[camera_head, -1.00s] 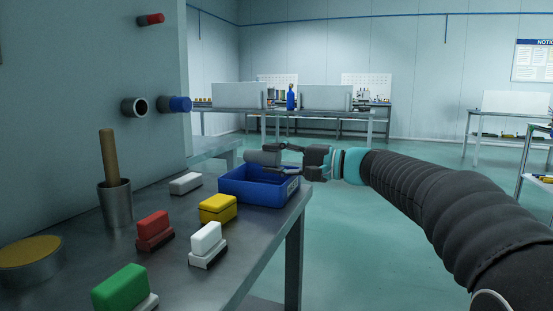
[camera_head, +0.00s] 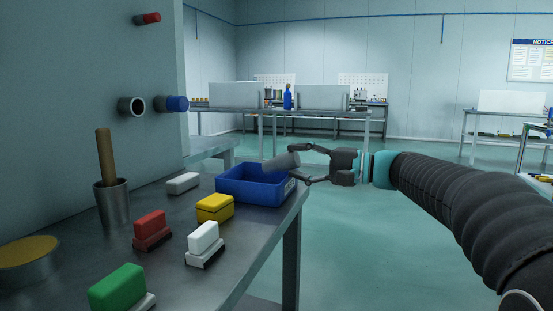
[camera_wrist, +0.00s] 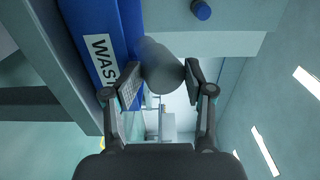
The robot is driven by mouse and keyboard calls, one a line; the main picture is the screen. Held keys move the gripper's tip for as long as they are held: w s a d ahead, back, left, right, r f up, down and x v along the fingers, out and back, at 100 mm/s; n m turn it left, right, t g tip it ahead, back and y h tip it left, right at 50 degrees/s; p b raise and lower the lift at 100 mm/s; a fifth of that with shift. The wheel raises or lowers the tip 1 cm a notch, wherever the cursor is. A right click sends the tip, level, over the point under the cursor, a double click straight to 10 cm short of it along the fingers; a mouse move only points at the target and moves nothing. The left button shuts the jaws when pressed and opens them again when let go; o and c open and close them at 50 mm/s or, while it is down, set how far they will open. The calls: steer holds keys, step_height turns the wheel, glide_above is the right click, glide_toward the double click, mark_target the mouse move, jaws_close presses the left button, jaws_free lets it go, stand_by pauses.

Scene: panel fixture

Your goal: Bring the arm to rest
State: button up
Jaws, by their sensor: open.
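My gripper (camera_head: 303,164) is open at the right side of the table, with its fingers pointing left toward the blue bin (camera_head: 232,187). A grey cylinder (camera_head: 281,162) is tilted over the bin's right end, just beyond and partly between the fingertips. In the wrist view the cylinder (camera_wrist: 163,68) shows between the spread fingers (camera_wrist: 162,88), its far part blurred. I cannot tell whether it touches a finger or the bin rim. My arm stretches in from the right.
The metal table (camera_head: 180,250) holds a yellow block (camera_head: 215,207), red (camera_head: 150,225), white (camera_head: 203,238) and green (camera_head: 118,287) blocks, and a cup with a wooden handle (camera_head: 105,157). A panel (camera_head: 80,90) stands at left. Open floor (camera_head: 360,255) lies to the right.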

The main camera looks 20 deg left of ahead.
steer(key=d, duration=0.5)
step_height(320, 180, down, 11)
steer(key=d+m+h, duration=0.2)
steer(key=h, duration=0.2)
steer(key=s+d+f+h+p, duration=0.2)
steer(key=s+d+f+h, duration=0.45)
steer(key=s+f, duration=0.2)
steer(key=s+d+f+n+t+h+p, duration=0.1)
steer(key=s+d+f+h, duration=0.15)
steer(key=s+d, duration=0.4)
steer(key=s+d+f+n+t+h+p, duration=0.1)
steer(key=s+d+f+h+p, duration=0.15)
steer(key=s+d, duration=0.35)
steer(key=s+d+r+n+t+h+p, duration=0.1)
steer(key=s+r, duration=0.3)
steer(key=s, duration=0.4)
steer(key=shift+s+d+r+t+h+p, duration=0.15)
steer(key=shift+s+d+t+h+p, duration=0.15)
steer(key=shift+d+t+h+p, duration=0.3)
steer(key=shift+d, duration=0.1)
